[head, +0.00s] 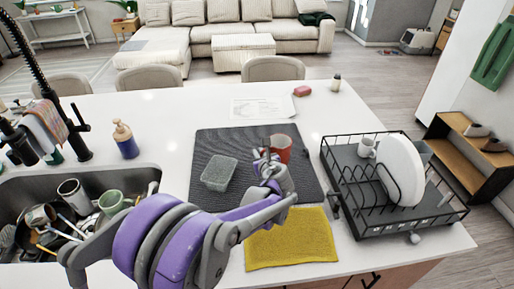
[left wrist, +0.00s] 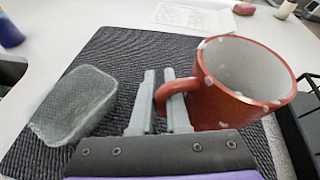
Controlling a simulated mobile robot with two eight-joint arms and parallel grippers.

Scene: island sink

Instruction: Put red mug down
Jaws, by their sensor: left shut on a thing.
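The red mug (head: 281,147) with pale spots is upright at the dark drying mat (head: 215,143) on the white counter. In the left wrist view the mug (left wrist: 225,95) shows its open top, and its handle points toward my gripper. My left gripper (head: 266,155) is over the mat, and in the left wrist view its fingers (left wrist: 160,95) are shut on the mug's handle. I cannot tell whether the mug's base touches the mat. My right gripper is not in view.
A clear grey container (head: 219,173) sits on the mat left of the mug. A black dish rack (head: 437,215) with a white plate (head: 402,168) and mug stands to the right. A yellow cloth (head: 291,241) lies in front. The sink (head: 145,180) with dishes is left.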

